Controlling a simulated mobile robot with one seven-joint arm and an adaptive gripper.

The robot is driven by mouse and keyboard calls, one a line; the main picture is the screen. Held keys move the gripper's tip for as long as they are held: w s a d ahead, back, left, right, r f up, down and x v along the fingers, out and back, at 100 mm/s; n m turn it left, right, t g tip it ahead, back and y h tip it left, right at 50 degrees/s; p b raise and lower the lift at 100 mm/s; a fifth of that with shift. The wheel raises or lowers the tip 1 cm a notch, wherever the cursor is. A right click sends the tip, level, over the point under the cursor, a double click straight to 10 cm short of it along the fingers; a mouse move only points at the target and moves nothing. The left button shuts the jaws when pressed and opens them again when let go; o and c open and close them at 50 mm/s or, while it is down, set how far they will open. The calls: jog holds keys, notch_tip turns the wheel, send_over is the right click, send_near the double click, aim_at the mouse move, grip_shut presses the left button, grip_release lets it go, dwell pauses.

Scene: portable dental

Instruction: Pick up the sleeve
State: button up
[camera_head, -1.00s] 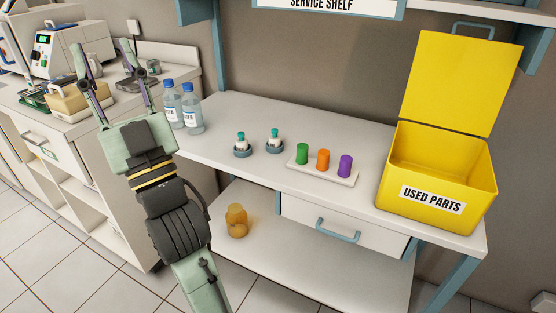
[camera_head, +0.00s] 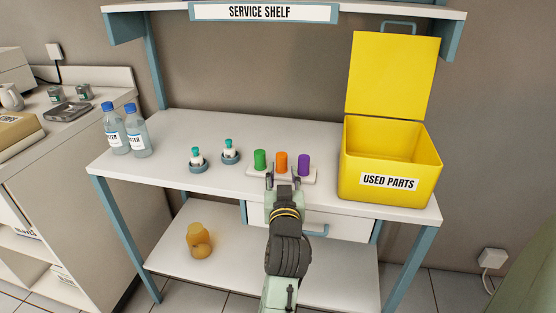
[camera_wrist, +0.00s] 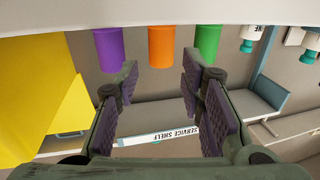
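Three coloured sleeve-like cylinders stand upright in a row on a white holder (camera_head: 309,179) on the bench: green (camera_head: 260,159), orange (camera_head: 281,162) and purple (camera_head: 304,165). I cannot tell which one the task means. My gripper (camera_head: 282,183) is open and empty at the bench's front edge, just before the orange cylinder. The wrist view is upside down. There the orange cylinder (camera_wrist: 161,46) hangs between the spread fingers of my gripper (camera_wrist: 160,80), beyond their tips, with purple (camera_wrist: 109,50) to the left and green (camera_wrist: 207,43) to the right.
An open yellow bin (camera_head: 355,190) marked USED PARTS stands right of the holder. Two teal-topped small bottles (camera_head: 197,158) (camera_head: 229,149) on round bases and two water bottles (camera_head: 126,128) stand to the left. A shelf (camera_head: 430,12) hangs above. An amber jar (camera_head: 198,241) sits on the lower shelf.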

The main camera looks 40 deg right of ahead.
aim_at(282, 160)
jog(key=x, duration=0.1)
jog(key=p+x, duration=0.1)
jog(key=x, duration=0.1)
jog(key=p+x, duration=0.1)
jog(key=x, duration=0.1)
jog(key=shift+r, duration=0.35)
jog(key=shift+w+d+f, duration=0.1)
jog(key=shift+w+d, duration=0.05)
jog(key=shift+w, duration=0.2)
jog(key=c, duration=0.5)
